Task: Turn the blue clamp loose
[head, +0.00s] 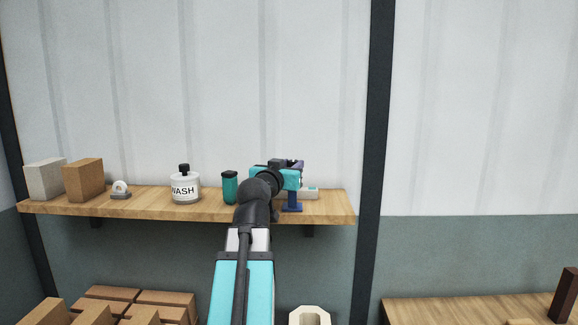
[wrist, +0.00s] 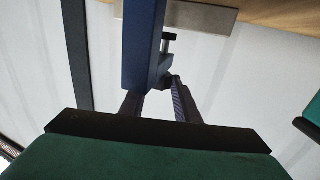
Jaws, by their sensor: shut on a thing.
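The blue clamp (head: 292,202) is at the front edge of the wooden shelf, at its right part. Its upper part is hidden behind my arm and hand in the head view. In the wrist view the clamp (wrist: 142,45) shows as a long blue bar with a dark screw piece beside it. How tightly the screw sits cannot be told.
The wooden shelf (head: 145,208) also holds a grey box (head: 44,180), a brown box (head: 83,180), a tape dispenser (head: 120,190), a WASH bottle (head: 185,188) and a teal container (head: 230,187) close left of my arm. Bricks (head: 150,306) are stacked below.

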